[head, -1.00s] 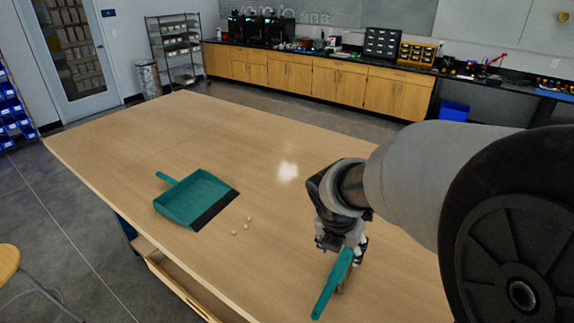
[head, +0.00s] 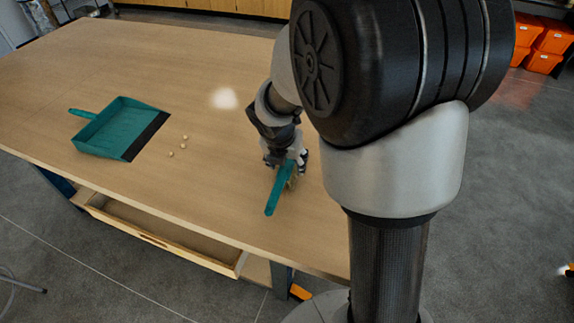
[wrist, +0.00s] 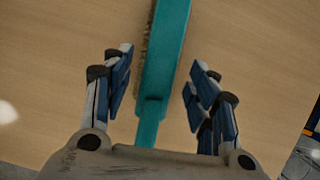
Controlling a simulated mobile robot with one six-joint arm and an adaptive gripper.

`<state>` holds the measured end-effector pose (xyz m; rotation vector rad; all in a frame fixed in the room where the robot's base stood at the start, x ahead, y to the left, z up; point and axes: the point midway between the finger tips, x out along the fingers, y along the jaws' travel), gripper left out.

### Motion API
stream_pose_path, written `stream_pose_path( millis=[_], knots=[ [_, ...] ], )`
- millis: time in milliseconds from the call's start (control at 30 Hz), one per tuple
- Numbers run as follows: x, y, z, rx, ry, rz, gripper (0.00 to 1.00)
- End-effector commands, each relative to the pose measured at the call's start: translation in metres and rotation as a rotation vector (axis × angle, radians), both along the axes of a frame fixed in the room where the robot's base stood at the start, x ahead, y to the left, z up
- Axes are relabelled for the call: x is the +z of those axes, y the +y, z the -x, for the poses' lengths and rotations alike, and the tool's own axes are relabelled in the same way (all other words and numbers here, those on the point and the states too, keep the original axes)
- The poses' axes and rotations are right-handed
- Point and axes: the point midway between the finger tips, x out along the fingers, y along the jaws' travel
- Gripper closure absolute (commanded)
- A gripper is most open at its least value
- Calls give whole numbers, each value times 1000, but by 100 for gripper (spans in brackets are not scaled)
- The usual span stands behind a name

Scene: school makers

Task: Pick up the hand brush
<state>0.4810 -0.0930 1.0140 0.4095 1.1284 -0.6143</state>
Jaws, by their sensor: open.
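The teal hand brush (head: 274,194) lies on the wooden table near its front edge, its handle pointing toward the front. In the wrist view the brush (wrist: 166,62) runs lengthwise between my two fingers, with tan bristles along its left side. My gripper (head: 287,160) is over the brush; in the wrist view the gripper (wrist: 160,85) is open, with a gap on each side of the brush. My gripper hides part of the brush in the head view.
A teal dustpan (head: 115,125) with a dark lip lies to the left on the table (head: 190,60). Several small pale crumbs (head: 183,145) lie between it and the brush. An open drawer (head: 165,235) sticks out below the table's front edge. Orange bins (head: 548,40) stand far right.

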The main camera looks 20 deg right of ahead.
Motion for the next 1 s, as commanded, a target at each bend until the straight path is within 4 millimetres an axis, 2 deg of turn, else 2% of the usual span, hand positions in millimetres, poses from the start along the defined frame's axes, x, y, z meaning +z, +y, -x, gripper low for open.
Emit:
stream_pose_path(
  millis=[33, 133, 400, 1000],
  knots=[
    [-13, 0, -2, 1, 1, 0, 47],
    [-25, -4, -7, -1, 0, 0, 47],
    [-25, -6, -8, -1, -2, 0, 47],
    [-25, -5, -8, -1, -2, 0, 87]
  ],
)
